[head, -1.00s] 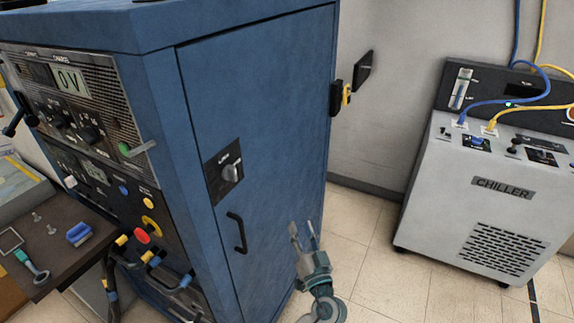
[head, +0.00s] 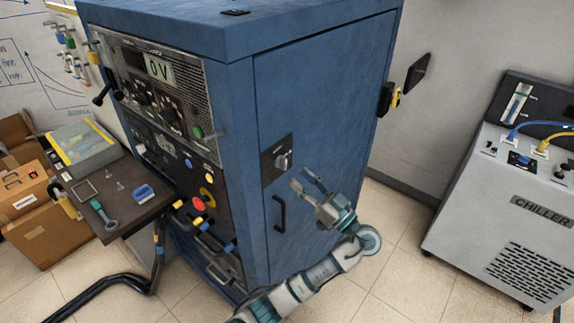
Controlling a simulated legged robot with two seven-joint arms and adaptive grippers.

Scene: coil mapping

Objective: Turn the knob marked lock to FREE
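The lock knob (head: 283,161) is a grey knob on a dark square plate (head: 270,170) on the side door of the blue cabinet (head: 325,80). The marks on the plate are too small to read, so its setting cannot be told. My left gripper (head: 301,179) is in front of the door, just below and right of the knob. Its two fingers are apart with nothing between them, and they point up and left toward the plate. Whether they touch the door cannot be told, but the knob is not between them. My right gripper is out of view.
A dark door handle (head: 279,213) is below the knob, close to my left arm. The cabinet's front panel has a 0 V display (head: 160,69) and several knobs and plugs. A small shelf (head: 135,212) holds loose tools. A chiller (head: 490,215) stands at the right.

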